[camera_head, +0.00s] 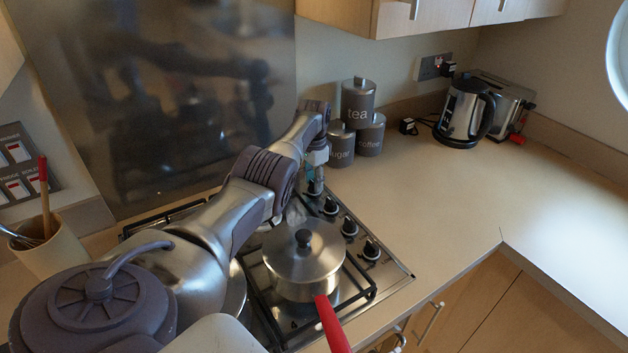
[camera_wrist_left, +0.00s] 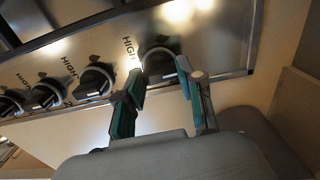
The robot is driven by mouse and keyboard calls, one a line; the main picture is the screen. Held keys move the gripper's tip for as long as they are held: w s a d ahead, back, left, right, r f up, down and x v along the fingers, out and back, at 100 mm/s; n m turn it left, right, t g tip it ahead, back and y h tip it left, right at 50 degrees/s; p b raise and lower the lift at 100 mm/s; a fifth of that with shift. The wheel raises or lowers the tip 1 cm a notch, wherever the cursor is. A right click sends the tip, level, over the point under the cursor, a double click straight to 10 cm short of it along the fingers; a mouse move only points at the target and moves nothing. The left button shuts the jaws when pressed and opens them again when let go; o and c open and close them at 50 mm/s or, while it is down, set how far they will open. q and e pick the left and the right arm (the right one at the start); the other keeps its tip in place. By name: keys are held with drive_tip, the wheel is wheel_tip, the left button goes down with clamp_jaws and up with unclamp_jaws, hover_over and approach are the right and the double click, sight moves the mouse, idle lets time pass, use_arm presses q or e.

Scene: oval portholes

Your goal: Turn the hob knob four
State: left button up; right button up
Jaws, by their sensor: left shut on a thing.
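The hob (camera_head: 395,283) has a row of black knobs on silver bases along its right side. Three of them, such as the nearest knob (camera_head: 371,250), show clear of my arm. My left gripper (camera_head: 315,186) points down at the far end of this row and hides the knob there. In the left wrist view, the end hob knob (camera_wrist_left: 160,62) sits between the fingertips of my left gripper (camera_wrist_left: 161,72), which is shut on it. The other knobs, such as the neighbouring knob (camera_wrist_left: 95,81), stand to its left with HIGH markings. My right gripper is out of view.
A lidded steel pan (camera_head: 303,262) with a red handle (camera_head: 332,325) stands on the hob beside my left arm. Tea, coffee and sugar canisters (camera_head: 358,101) stand just behind the gripper. A kettle (camera_head: 463,112) and toaster are at the back right. The right worktop (camera_head: 460,195) is clear.

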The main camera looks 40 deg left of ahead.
use_arm(q)
drive_tip(key=shift+m, duration=0.3)
drive_tip(key=o, duration=1.2)
drive_tip(key=shift+c, duration=0.2)
drive_tip(key=shift+r, duration=0.15)
wheel_tip(320, 180, up, 12)
